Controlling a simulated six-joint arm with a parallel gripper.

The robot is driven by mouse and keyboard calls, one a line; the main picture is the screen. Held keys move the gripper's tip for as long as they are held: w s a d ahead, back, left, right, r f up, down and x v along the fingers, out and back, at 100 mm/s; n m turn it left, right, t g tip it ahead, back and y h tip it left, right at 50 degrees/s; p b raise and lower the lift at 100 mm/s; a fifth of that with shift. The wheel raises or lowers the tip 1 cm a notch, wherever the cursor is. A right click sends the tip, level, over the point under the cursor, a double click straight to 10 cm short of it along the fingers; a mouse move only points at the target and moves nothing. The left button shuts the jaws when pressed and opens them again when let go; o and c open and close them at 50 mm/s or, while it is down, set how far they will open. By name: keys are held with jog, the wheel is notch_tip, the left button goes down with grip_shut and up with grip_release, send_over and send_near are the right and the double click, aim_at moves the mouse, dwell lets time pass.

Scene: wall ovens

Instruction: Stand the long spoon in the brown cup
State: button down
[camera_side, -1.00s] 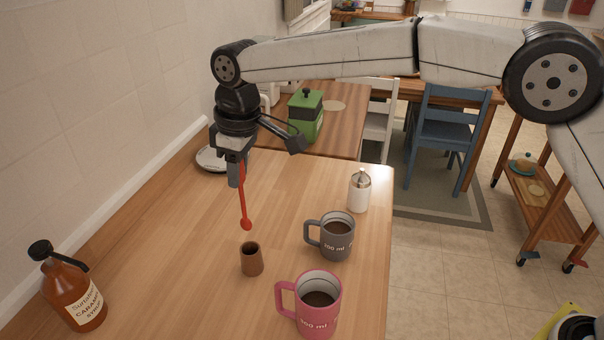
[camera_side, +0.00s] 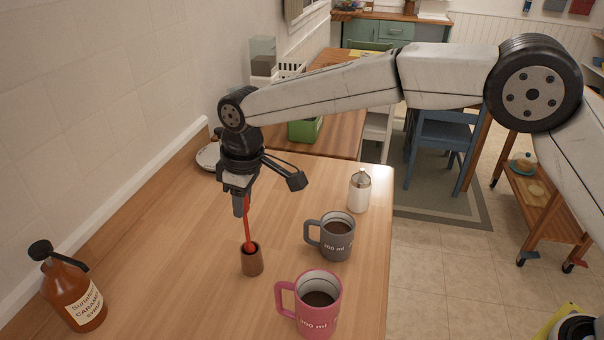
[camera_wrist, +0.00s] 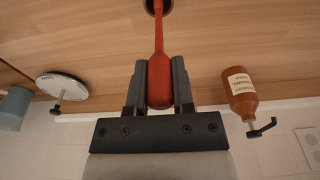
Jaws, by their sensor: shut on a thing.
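The long red spoon (camera_side: 248,222) hangs upright with its lower end inside the mouth of the small brown cup (camera_side: 252,264). Whether its tip touches the bottom is hidden by the cup wall. My gripper (camera_side: 240,203) is shut on the upper part of the spoon, above the cup. In the wrist view the red spoon handle (camera_wrist: 160,85) sits between the two fingers of my gripper (camera_wrist: 160,82), and the spoon's far end reaches the dark mouth of the brown cup at the top edge. The cup stands upright on the wooden counter.
A grey mug (camera_side: 336,240) and a pink mug (camera_side: 318,312), both with dark liquid, stand right of the cup. A white-bodied dispenser (camera_side: 359,192) stands behind them. A caramel syrup bottle (camera_side: 75,290) stands at left by the wall. The counter (camera_side: 170,255) between bottle and cup is clear.

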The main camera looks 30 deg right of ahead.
aim_at(248, 242)
jog(key=shift+f, duration=1.85)
jog(key=shift+c, duration=2.4)
grip_release()
notch_tip(248, 242, up, 12)
jog(key=s+d, duration=0.1)
jog(key=shift+d, duration=0.1)
